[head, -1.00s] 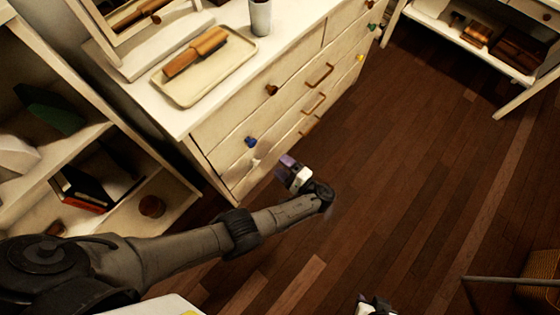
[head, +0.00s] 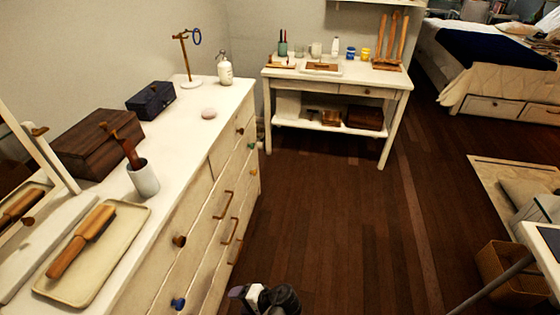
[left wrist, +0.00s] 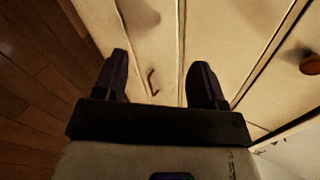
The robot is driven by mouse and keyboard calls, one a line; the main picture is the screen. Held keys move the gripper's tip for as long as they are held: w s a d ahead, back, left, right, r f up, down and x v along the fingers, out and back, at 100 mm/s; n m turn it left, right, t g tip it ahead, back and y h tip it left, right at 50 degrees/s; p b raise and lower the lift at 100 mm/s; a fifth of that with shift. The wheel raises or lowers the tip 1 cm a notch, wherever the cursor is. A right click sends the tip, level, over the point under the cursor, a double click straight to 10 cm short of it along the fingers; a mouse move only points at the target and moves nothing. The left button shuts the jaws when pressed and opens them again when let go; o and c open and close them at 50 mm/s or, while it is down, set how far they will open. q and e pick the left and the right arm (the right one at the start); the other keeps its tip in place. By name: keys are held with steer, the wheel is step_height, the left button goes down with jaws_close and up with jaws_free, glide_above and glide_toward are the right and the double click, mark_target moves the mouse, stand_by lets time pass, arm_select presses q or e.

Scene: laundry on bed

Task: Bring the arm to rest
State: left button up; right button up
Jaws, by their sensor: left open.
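My left gripper (head: 240,292) shows at the bottom of the head view, low beside the front of the white dresser (head: 205,120). In the left wrist view, its two dark fingers (left wrist: 160,72) stand apart with nothing between them. Pale drawer fronts and a small curved handle (left wrist: 153,82) lie beyond the fingers. Most of my left arm is out of the head view. My right gripper is not in view.
On the dresser are a tray (head: 128,232) with a brush (head: 82,240), a white cup (head: 144,178) and boxes. A white side table (head: 395,92) stands at the back, a bed (head: 490,80) at back right, a basket (head: 500,272) at lower right. The wooden floor (head: 350,220) between is clear.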

arm_select(q)
steer(key=w+d+r+n+t+h, duration=0.1)
steer(key=w+d+r+h, duration=0.1)
steer(key=r+h, duration=0.3)
steer(key=w+d+r+n+t+h, duration=0.1)
steer(key=w+r+h, duration=0.15)
steer(key=r, duration=0.35)
steer(key=s+a+r+n+t+h+p, duration=0.1)
steer(key=s+a+r+t+h+p, duration=0.25)
steer(key=s+r, duration=0.5)
steer(key=s+a+r+h, duration=0.25)
steer(key=s+a, duration=0.35)
steer(key=s, duration=0.5)
steer(key=s+a+f+g+y+p, duration=0.1)
steer(key=s+a+f+g, duration=0.15)
steer(key=s, duration=0.45)
steer(key=s+a+f+g+y+p, duration=0.1)
steer(key=s+f+g+p, duration=0.1)
steer(key=s+f, duration=0.35)
step_height(320, 180, up, 39)
steer(key=p, duration=3.7)
steer(key=shift+s+d+r+n+p, duration=0.2)
steer(key=shift+s+n+p, duration=0.1)
steer(key=shift+s+n, duration=0.15)
